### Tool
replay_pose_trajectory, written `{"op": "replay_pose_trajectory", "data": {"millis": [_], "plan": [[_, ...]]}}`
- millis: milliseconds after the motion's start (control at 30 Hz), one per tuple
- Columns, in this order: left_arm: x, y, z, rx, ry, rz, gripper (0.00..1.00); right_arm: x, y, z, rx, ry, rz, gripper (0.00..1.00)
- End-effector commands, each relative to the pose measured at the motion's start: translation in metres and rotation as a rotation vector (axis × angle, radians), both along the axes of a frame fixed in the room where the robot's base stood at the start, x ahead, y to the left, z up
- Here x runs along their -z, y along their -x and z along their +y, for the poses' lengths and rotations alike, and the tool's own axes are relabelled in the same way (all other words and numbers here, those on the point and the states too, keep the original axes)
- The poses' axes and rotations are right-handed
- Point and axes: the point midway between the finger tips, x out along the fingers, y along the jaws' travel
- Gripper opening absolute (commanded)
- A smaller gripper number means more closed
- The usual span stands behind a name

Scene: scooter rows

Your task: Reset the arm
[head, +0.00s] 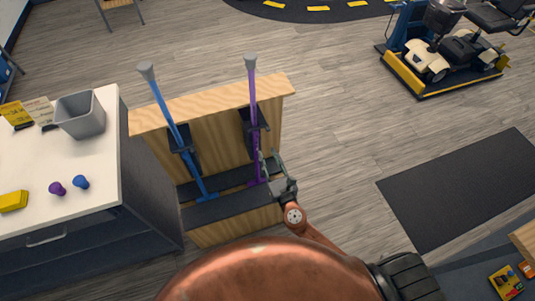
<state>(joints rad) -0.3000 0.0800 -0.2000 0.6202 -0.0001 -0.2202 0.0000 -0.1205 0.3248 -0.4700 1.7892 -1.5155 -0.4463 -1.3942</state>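My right gripper (270,166) is low in front of the wooden rack, just right of the purple scooter (253,110). Its two thin fingers look spread apart, with nothing seen between them. Whether a finger touches the purple scooter I cannot tell. My copper-coloured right arm comes up from below to it. The blue scooter (170,116) stands left of the purple one, leaning a little, with its grey grip at the top. My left gripper is out of view.
Both scooters stand at a wooden rack (215,98) with a dark base. A white-topped counter (95,150) on the left holds a grey bin (80,115), purple and blue knobs and a yellow block. A dark mat (470,185) and mobility scooter (450,50) are right; floor between is clear.

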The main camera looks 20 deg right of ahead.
Motion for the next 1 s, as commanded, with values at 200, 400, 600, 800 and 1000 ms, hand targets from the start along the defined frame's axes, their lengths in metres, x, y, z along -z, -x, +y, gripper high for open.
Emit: {"op": "replay_pose_trajectory", "data": {"millis": [200,400,600,800,1000], "plan": [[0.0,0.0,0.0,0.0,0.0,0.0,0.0,0.0,0.0,0.0,0.0,0.0,0.0,0.29],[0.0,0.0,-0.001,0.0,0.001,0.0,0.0,0.026,-0.002,-0.009,0.016,-0.064,0.054,0.29],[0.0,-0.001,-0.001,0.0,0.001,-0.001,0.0,0.139,0.006,-0.05,0.127,-0.384,0.28,0.29],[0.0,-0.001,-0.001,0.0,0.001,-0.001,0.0,0.272,0.05,-0.098,0.348,-0.794,0.501,0.29],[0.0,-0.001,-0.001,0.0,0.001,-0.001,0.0,0.39,0.129,-0.135,0.652,-1.197,0.639,0.29]]}}
